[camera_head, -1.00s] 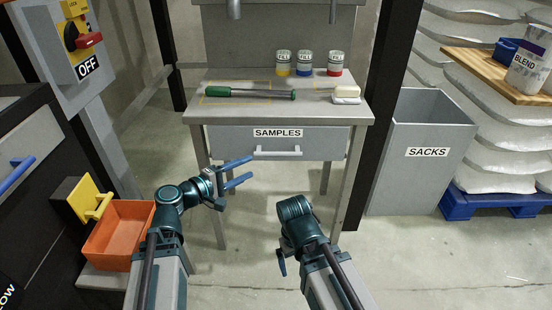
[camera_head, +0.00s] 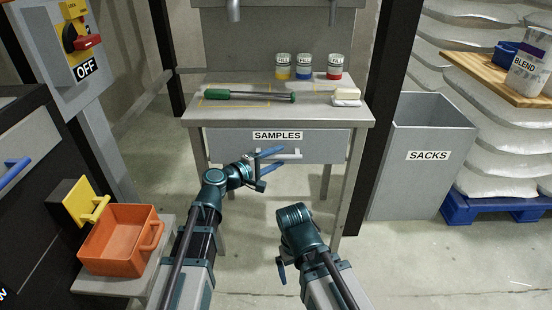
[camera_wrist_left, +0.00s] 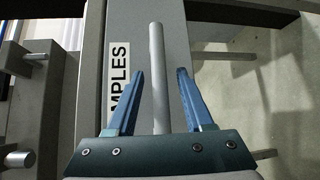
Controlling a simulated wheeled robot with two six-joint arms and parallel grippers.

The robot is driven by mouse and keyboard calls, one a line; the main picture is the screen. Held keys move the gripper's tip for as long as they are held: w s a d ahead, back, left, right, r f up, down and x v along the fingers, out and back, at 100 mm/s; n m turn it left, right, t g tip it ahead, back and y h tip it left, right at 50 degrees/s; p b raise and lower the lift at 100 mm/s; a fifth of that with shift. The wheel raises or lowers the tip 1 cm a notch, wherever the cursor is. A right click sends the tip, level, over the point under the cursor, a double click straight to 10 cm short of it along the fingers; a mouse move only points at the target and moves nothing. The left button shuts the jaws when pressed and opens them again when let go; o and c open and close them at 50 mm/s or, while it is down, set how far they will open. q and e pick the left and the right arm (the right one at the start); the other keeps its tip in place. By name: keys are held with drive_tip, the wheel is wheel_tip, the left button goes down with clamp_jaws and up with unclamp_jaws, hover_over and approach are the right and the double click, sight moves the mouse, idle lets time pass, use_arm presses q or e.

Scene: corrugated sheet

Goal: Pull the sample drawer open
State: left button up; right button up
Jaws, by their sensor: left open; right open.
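The sample drawer (camera_head: 325,144) is a grey front under the bench top, marked SAMPLES (camera_head: 277,136), and it looks shut. Its pale bar handle (camera_head: 291,155) is partly hidden behind my left gripper (camera_head: 271,162). In the left wrist view the handle (camera_wrist_left: 158,75) runs between the two blue fingers of my left gripper (camera_wrist_left: 160,95), with a gap on each side. The left gripper is open and not closed on the handle. My right gripper (camera_head: 282,268) is low in front of the bench, away from the drawer, and open.
A grey SACKS bin (camera_head: 420,190) stands right. An orange bin (camera_head: 115,240) sits at left. Floor before the bench is clear.

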use_arm(q)
drive_tip(key=shift+c, duration=0.4)
clamp_jaws()
idle(0.9)
